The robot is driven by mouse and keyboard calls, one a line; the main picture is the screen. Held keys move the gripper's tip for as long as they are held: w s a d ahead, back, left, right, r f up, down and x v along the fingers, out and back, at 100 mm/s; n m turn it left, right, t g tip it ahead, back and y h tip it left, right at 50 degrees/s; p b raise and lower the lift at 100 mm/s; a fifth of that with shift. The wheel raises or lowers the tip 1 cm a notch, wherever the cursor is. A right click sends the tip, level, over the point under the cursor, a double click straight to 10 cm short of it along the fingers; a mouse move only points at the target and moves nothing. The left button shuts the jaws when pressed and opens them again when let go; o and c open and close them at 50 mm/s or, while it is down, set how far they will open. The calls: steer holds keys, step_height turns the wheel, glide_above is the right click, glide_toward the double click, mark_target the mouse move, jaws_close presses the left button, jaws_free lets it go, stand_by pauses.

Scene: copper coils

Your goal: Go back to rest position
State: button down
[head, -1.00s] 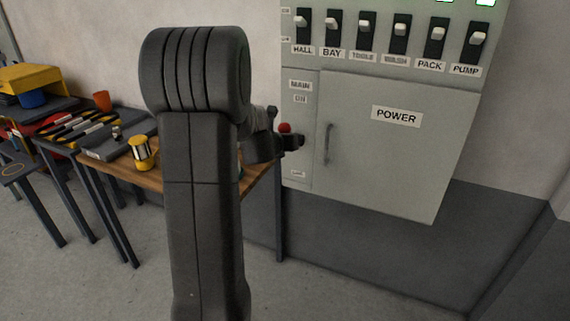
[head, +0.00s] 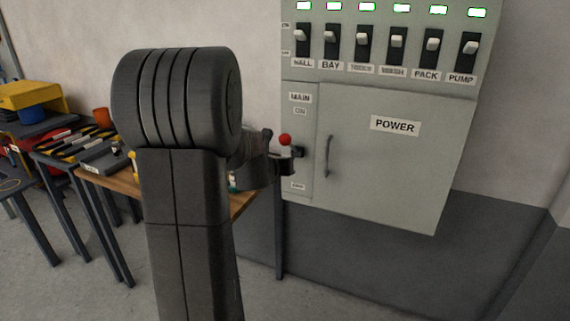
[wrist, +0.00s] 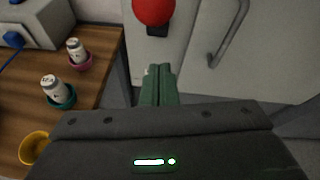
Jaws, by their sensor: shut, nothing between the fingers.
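My gripper shows in the wrist view (wrist: 157,86) with its two green fingers together and nothing between them. It points toward the grey power cabinet (head: 385,165), just below the red ball-ended handle (head: 285,139) on the cabinet's left strip, under the MAIN label. The red ball also shows at the top of the wrist view (wrist: 153,10), apart from the fingertips. In the head view my arm hides much of the gripper. The switches (head: 398,42) along the top of the cabinet have lit green lamps (head: 395,9) above them.
The cabinet door has a vertical handle (head: 328,155). A wooden table (wrist: 95,95) left of the cabinet holds two white cans in coloured holders (wrist: 60,95) and a yellow cup (wrist: 34,148). More tables with tools (head: 75,145) stand farther left. Grey floor lies open below the cabinet.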

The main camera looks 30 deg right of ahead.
steer(key=v, duration=0.6)
steer(key=shift+r+p, duration=0.35)
steer(key=shift+r, duration=0.05)
steer(key=shift+f, duration=0.1)
